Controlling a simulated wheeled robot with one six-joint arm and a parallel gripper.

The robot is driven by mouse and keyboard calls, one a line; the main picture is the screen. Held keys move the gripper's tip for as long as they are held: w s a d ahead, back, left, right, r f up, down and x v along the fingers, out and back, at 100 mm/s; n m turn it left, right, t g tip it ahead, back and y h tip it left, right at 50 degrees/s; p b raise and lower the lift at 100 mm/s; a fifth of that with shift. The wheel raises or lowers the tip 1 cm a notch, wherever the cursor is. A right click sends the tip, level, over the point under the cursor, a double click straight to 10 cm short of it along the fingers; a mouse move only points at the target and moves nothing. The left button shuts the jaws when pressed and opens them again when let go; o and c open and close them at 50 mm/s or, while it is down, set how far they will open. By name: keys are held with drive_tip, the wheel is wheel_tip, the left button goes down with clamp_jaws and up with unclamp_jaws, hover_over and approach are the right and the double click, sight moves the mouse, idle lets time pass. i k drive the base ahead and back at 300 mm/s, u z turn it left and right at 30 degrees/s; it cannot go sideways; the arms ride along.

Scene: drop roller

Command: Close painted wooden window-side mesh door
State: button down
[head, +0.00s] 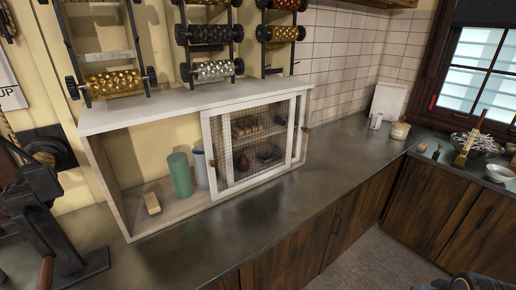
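A cabinet with a white top (190,101) stands on the dark counter. White-framed mesh door panels (257,146) cover its right half, the side towards the window. Two white frames seem to overlap there, slightly offset. A small brass knob (212,163) sits on the left frame edge and another (306,129) is at the far right. The left half is uncovered. Inside it are a wooden block (152,203), a green cylinder (180,174) and a grey cylinder (200,168). Items behind the mesh are hard to make out.
Racks of metal rollers (210,70) stand above the cabinet top. A dark cranked machine (45,215) is at the left. The counter (270,215) before the cabinet is clear. A white board (388,100), a jar (400,130) and a bowl (480,146) are near the window (480,70).

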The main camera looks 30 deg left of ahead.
sight(211, 163)
drive_tip(key=i, duration=0.8)
drive_tip(key=u, duration=1.05)
drive_tip(key=i, duration=0.6)
drive_tip(key=u, duration=0.65)
